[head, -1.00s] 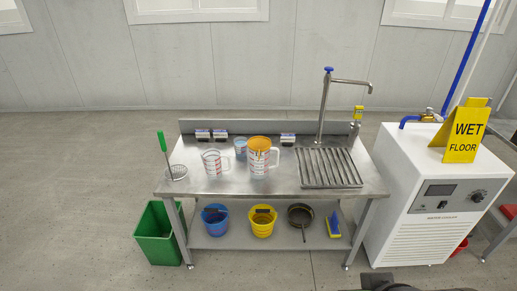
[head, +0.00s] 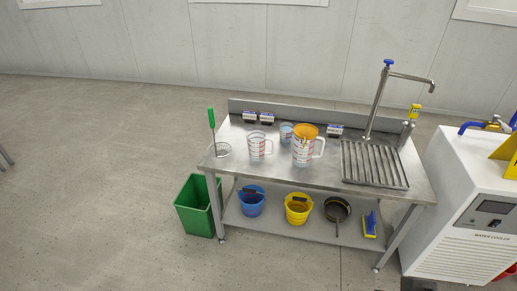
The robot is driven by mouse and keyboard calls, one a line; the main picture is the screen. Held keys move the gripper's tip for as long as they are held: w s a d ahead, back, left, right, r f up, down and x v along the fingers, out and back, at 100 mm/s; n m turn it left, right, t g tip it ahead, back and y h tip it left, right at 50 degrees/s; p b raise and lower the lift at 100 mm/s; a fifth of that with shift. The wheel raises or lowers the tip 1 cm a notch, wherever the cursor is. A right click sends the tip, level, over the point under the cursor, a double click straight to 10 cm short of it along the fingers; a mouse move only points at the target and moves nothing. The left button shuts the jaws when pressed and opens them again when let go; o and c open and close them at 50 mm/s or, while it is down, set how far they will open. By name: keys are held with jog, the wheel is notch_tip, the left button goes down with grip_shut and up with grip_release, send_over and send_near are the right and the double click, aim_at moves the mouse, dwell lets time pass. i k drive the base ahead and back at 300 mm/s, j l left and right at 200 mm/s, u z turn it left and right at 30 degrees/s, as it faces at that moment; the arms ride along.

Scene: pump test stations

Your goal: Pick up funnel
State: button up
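An orange piece that looks like the funnel (head: 306,130) sits in the mouth of the large clear measuring jug (head: 303,153), on the steel table (head: 270,172). Only its wide orange top shows clearly; its lower part is inside the jug and hard to make out. The jug stands upright with its handle to the right. My gripper is not in view; only a small dark part shows at the bottom edge, right of centre.
Beside the jug stand a smaller clear jug (head: 257,147) and a blue cup (head: 286,132). A green-handled strainer (head: 212,125) is at the left end, a drain grate (head: 374,164) and tap (head: 378,105) at right. A green bin (head: 196,207) and white cooler (head: 465,190) flank the table.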

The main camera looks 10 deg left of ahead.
aim_at(305, 131)
jog(key=i+j+u, duration=0.25)
jog(key=i+u, duration=0.15)
jog(key=i+j+u, duration=0.1)
jog(key=i+u, duration=0.25)
jog(key=i, duration=0.2)
jog(key=i+u, duration=0.4)
jog(key=i+l+u, duration=0.35)
jog(key=i, duration=0.2)
jog(key=j, duration=0.1)
